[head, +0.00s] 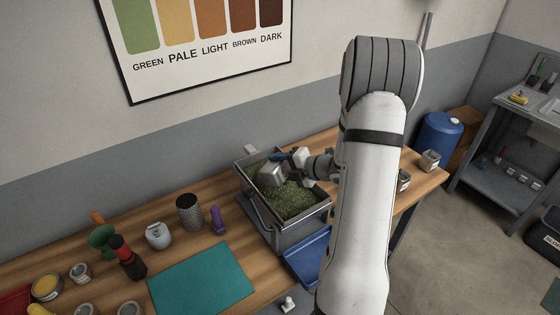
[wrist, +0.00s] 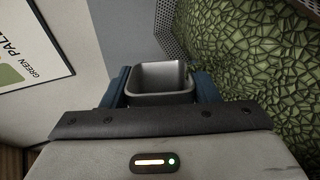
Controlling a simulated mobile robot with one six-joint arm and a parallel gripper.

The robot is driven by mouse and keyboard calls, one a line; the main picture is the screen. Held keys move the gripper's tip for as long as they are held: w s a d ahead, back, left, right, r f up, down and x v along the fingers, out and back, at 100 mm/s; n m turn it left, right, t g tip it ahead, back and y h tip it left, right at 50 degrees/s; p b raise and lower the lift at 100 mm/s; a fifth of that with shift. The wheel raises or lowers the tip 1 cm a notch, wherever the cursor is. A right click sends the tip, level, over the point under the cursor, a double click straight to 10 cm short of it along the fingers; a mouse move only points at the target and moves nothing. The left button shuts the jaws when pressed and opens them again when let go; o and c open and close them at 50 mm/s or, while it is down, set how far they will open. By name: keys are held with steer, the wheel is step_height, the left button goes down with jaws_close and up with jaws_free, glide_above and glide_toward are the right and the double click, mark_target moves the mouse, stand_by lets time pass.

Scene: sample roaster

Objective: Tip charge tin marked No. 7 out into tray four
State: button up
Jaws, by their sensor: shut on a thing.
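My gripper (head: 284,160) is shut on a square grey metal tin (head: 271,174), tilted above an open metal box (head: 247,187) that holds green beans. In the wrist view the blue fingers (wrist: 160,90) grip the tin (wrist: 163,80) on both sides. Its inside looks bare, as far as I can see in. Green beans (wrist: 270,75) fill the right of that view, apart from the tin. No number shows on the tin or the box. A blue tray (head: 305,262) stands below the box, partly hidden by my arm.
A teal mat (head: 203,279) lies on the wooden table, with a purple object (head: 217,220), a dark mesh cup (head: 189,211) and a small white pot (head: 158,236) behind it. Another square tin (head: 430,160) stands at the table's right end. A blue drum (head: 440,136) is beyond.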

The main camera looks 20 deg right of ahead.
steer(key=shift+w+d+f+m+y+p, duration=0.1)
steer(key=shift+m+y+p, duration=0.25)
steer(key=shift+p, duration=0.8)
steer(key=shift+d+m+g+p, duration=0.1)
steer(key=shift+m+g+p, duration=0.2)
steer(key=shift+p, duration=0.3)
steer(key=shift+w+p, duration=0.1)
steer(key=shift+p, duration=0.45)
steer(key=shift+w+d+f+m+g+y, duration=0.1)
steer(key=shift+w+d+m+g+y, duration=0.1)
steer(key=shift+m+y, duration=0.25)
steer(key=shift+w+d+f+m+g+y, duration=0.1)
steer(key=shift+d+m+y, duration=0.15)
steer(key=shift+m, duration=0.25)
steer(key=shift+m+y, duration=0.25)
steer(key=shift+m, duration=0.15)
steer(key=shift+r, duration=1.55)
